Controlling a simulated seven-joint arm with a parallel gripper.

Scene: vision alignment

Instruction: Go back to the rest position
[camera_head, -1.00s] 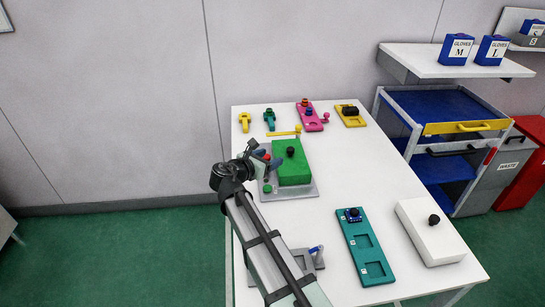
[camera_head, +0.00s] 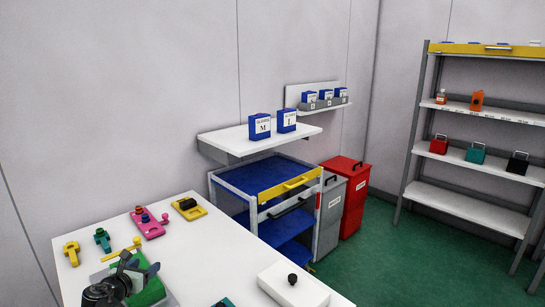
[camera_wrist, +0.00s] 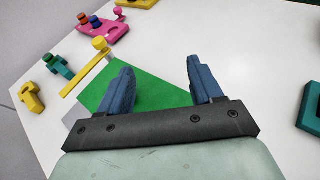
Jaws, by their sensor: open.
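My gripper (camera_wrist: 157,88) shows in the wrist view with its two blue fingers spread apart and nothing between them. It is above the green block (camera_wrist: 138,92) on the white table (camera_wrist: 240,45). In the head view my gripper (camera_head: 138,267) is at the lower left, over the green block (camera_head: 150,290), and partly hides it. The rest of my arm is cut off by the bottom edge.
On the table are a yellow piece (camera_head: 72,253), a teal piece (camera_head: 102,239), a pink plate (camera_head: 147,223), a yellow plate (camera_head: 188,208) and a white box (camera_head: 293,286). A blue cart (camera_head: 268,176), grey bin (camera_head: 331,214), red bin (camera_head: 346,180) and shelf (camera_head: 470,158) stand beyond.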

